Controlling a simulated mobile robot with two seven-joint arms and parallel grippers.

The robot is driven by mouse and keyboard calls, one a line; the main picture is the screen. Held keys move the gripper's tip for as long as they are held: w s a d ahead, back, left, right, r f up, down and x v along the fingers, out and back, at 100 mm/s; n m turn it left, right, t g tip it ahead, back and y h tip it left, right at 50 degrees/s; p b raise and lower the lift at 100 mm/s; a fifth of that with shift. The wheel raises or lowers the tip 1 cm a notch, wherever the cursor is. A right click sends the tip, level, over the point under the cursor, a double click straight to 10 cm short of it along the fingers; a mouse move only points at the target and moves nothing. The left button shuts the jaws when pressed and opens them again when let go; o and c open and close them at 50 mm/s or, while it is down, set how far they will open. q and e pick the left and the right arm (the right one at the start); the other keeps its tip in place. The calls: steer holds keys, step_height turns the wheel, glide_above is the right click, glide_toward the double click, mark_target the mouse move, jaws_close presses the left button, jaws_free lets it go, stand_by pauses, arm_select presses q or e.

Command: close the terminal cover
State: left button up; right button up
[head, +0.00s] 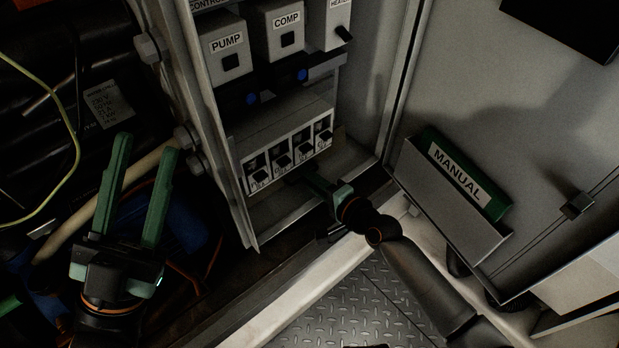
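The terminal block (287,153), a row of several dark terminals in a pale housing, is exposed low inside the open cabinet. A plain grey panel (287,112) sits directly above it; it looks like the terminal cover, raised, but I cannot tell for sure. My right gripper (316,180) is just below the right part of the terminal row, pointing into the cabinet. Its fingers are foreshortened and in shadow, so its opening and any contact are unclear. My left gripper (145,144) is open and empty, fingers pointing up, left of the cabinet.
Modules labelled PUMP (226,50) and COMP (285,32) are above the terminals. The open door (540,130) at right carries a pocket (450,205) with a green MANUAL (467,180). Dark machinery with a yellow-green wire (72,135) fills the left. Tread-plate floor (350,310) lies below.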

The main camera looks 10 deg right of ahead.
jaws_close()
steer(key=shift+f+b, duration=0.25)
steer(key=shift+b, duration=0.3)
steer(key=b, duration=0.3)
steer(key=shift+w+f+t, duration=0.15)
steer(key=shift+f+t, duration=0.15)
steer(key=shift+t, duration=0.1)
steer(key=shift+a+y+b, duration=0.1)
steer(key=shift+y+b, duration=0.2)
steer(key=shift+b, duration=0.15)
steer(key=shift+r, duration=0.15)
arm_select(q)
steer(key=shift+n, duration=0.5)
steer(key=f, duration=0.5)
steer(key=shift+w+d, duration=0.15)
steer(key=shift+d, duration=0.1)
arm_select(e)
steer(key=shift+r, duration=0.1)
